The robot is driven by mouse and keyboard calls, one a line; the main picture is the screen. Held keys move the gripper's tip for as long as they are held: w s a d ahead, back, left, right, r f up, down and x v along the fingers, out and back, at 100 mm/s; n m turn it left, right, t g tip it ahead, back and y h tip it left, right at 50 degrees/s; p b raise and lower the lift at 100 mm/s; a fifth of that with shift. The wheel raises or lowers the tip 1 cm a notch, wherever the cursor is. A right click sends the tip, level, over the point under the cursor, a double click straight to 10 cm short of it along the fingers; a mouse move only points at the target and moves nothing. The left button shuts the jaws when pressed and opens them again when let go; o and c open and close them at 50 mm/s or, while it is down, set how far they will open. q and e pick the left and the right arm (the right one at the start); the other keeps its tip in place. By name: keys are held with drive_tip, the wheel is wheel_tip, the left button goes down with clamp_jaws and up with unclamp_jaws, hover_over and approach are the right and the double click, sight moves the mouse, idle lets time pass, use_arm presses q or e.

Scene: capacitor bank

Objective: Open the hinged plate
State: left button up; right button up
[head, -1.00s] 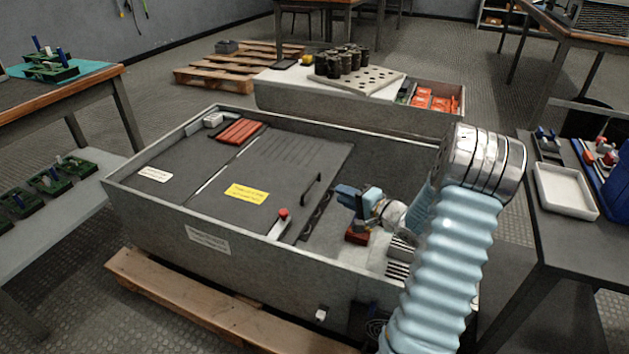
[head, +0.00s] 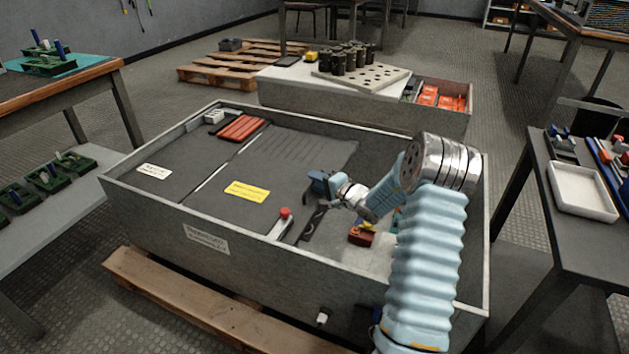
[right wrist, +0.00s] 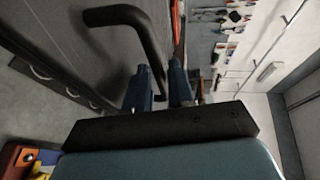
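The hinged plate (head: 290,165) is a dark grey panel with a yellow label, lying flat in the top of the grey cabinet. Its black bar handle (right wrist: 125,15) shows in the right wrist view; in the head view my right gripper hides most of it. My right gripper (head: 316,184) is at the handle, near the plate's right edge. In the right wrist view its two blue fingers (right wrist: 160,82) stand close together on either side of the bar and appear closed on it. A red-knobbed lever (head: 284,219) lies at the plate's front edge. My left gripper is out of view.
The cabinet wall (head: 250,258) rises around the plate. A red block (head: 361,236) sits in the open bay below my right forearm. Red bars (head: 240,128) lie at the back left. A side table with a white tray (head: 582,190) stands at the right.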

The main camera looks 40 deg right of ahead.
drive_tip(key=shift+w+f, duration=0.15)
drive_tip(key=shift+w, duration=0.45)
clamp_jaws()
